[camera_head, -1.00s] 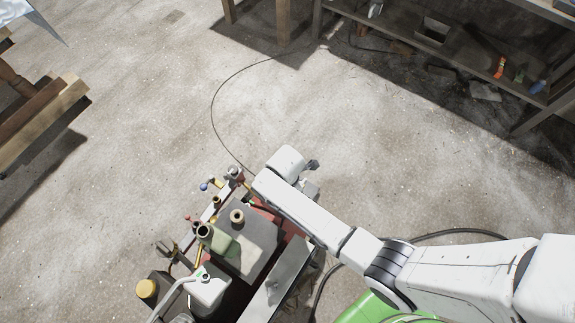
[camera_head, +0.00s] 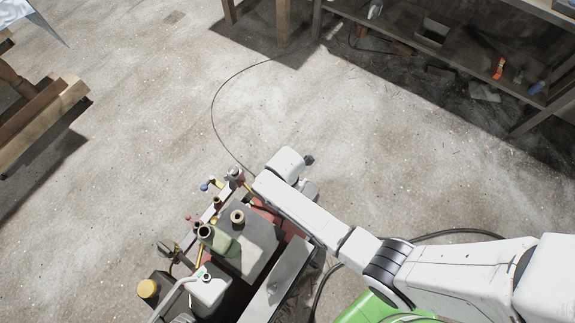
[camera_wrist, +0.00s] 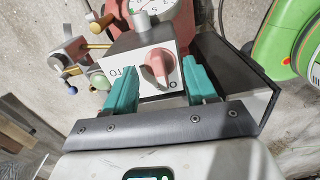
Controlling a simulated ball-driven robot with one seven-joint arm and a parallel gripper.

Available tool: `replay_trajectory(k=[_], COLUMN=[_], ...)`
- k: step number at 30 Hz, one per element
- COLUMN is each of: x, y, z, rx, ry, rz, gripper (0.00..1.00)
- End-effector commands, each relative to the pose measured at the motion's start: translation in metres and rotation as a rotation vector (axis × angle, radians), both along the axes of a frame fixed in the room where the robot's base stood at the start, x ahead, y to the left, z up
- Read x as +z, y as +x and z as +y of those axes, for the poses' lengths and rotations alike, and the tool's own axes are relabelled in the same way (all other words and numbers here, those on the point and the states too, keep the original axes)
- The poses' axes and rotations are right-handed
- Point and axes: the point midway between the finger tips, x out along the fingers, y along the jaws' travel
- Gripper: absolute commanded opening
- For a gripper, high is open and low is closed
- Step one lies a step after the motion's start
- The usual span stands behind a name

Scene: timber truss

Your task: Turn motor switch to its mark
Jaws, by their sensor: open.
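The motor switch is a pinkish-red knob (camera_wrist: 159,63) on the white face of a grey box (camera_wrist: 142,52) in the wrist view. Dark lettering shows on the face at the knob's left, and a short dark mark shows near its lower right. I cannot read the lettering surely. My gripper (camera_wrist: 160,74) has two teal fingers, open, one on each side of the knob with gaps between. In the head view my wrist is over the far end of the machine, and the switch and fingers cannot be made out there.
The machine (camera_head: 262,238) carries bottles, a yellow-capped container (camera_head: 147,289) and small valves with coloured knobs (camera_head: 205,187). A dark cable (camera_head: 213,100) runs over the floor. Timber beams (camera_head: 38,115) lie at left and a shelf bench (camera_head: 450,50) stands at back right.

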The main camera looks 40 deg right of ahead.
Motion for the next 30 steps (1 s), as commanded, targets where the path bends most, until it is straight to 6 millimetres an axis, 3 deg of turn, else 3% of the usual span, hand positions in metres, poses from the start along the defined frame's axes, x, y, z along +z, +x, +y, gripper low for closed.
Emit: replay_trajectory(k=[24,30], x=[0.057,0.059], y=[0.0,0.0], z=[0.0,0.0], rx=[0.0,0.0], ry=[0.0,0.0], rz=[-0.001,0.0], gripper=[0.56,0.56])
